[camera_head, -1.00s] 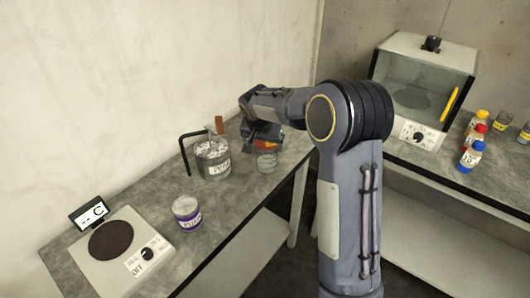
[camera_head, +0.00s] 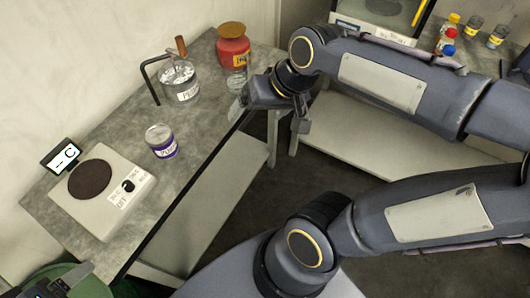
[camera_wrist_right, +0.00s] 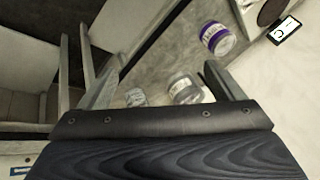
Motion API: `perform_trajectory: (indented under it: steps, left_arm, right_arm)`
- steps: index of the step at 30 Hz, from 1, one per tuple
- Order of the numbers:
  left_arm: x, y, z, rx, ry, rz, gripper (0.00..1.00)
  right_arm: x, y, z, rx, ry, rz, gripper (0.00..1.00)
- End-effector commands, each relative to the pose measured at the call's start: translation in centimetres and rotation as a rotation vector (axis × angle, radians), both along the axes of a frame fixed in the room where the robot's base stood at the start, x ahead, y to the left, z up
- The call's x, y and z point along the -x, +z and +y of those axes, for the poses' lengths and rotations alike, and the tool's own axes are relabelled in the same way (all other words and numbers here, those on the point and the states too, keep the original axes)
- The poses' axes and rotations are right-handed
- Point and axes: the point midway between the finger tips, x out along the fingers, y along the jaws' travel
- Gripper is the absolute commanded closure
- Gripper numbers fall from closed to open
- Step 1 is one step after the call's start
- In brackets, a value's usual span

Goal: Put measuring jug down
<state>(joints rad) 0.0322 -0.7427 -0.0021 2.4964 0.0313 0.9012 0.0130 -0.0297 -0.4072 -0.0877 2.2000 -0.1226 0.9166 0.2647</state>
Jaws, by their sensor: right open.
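The measuring jug, seemingly the small clear glass vessel (camera_head: 236,78), stands upright on the grey bench in front of a red jar. A clear vessel (camera_wrist_right: 135,97), probably the same jug, shows between the fingers in the right wrist view. My right gripper (camera_head: 268,112) is open at the bench's right edge, just in front of the jug and apart from it. Its spread fingers (camera_wrist_right: 160,82) hold nothing in the wrist view. A dark part at the bottom left corner of the head view may be my left gripper (camera_head: 62,282); its jaws are unclear.
A second bench with bottles (camera_head: 446,42) stands at the back right.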

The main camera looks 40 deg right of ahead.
Motion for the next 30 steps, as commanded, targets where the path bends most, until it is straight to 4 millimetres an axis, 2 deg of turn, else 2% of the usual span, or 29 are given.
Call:
perform_trajectory:
  steps: [1,3,6,9,30]
  left_arm:
    - [0.0,0.0,0.0,0.000,0.000,0.000,0.24]
    - [0.0,0.0,0.0,0.000,0.000,0.000,0.24]
    - [0.0,0.0,0.0,0.000,0.000,0.000,0.24]
    - [0.0,0.0,0.0,0.000,0.000,0.000,0.24]
    - [0.0,0.0,0.0,0.000,0.000,0.000,0.24]
  right_arm:
    - [2.3,-0.4,1.0,-0.007,0.038,-0.033,0.12]
    - [4.7,-1.2,2.4,-0.010,0.092,-0.066,0.12]
    - [6.8,-2.2,3.8,-0.008,0.146,-0.100,0.12]
    - [7.9,-2.9,4.6,-0.004,0.174,-0.117,0.12]
    - [8.1,-3.0,4.7,-0.003,0.182,-0.120,0.12]
